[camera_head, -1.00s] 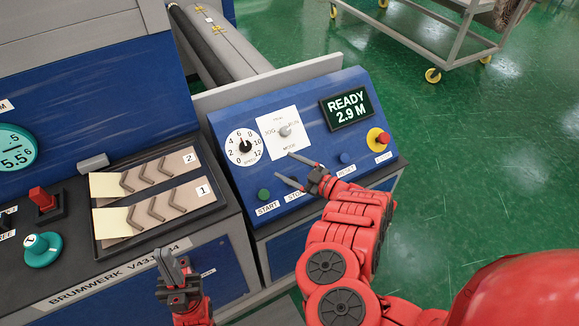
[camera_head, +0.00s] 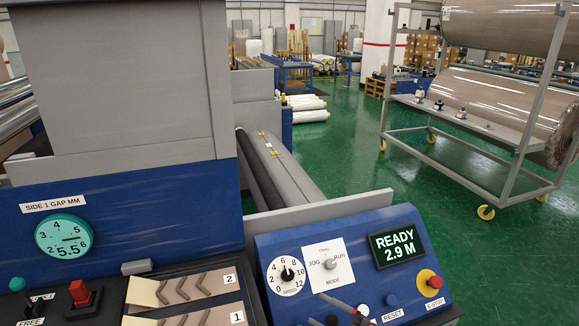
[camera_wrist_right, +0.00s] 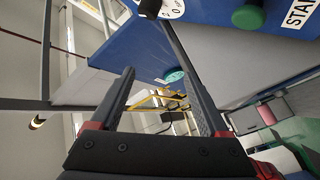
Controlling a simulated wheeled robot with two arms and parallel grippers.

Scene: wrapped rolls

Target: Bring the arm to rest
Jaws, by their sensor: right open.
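My right gripper (camera_head: 316,308) shows at the bottom edge of the head view, in front of the blue control console (camera_head: 262,262). Its dark fingers are apart with nothing between them; most of the arm is below the frame. In the right wrist view my right gripper (camera_wrist_right: 147,46) is open and empty, and part of the console's blue face with a green button (camera_wrist_right: 248,18) shows beyond it. Whether a finger touches the console I cannot tell. My left gripper is out of view.
The console has a speed dial (camera_head: 288,275), mode switch (camera_head: 329,264), READY 2.9 M display (camera_head: 397,249) and E-stop (camera_head: 429,282). A grooved tray (camera_head: 190,290) lies to its left. A wheeled rack with wrapped rolls (camera_head: 500,105) stands at right. Green floor between is clear.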

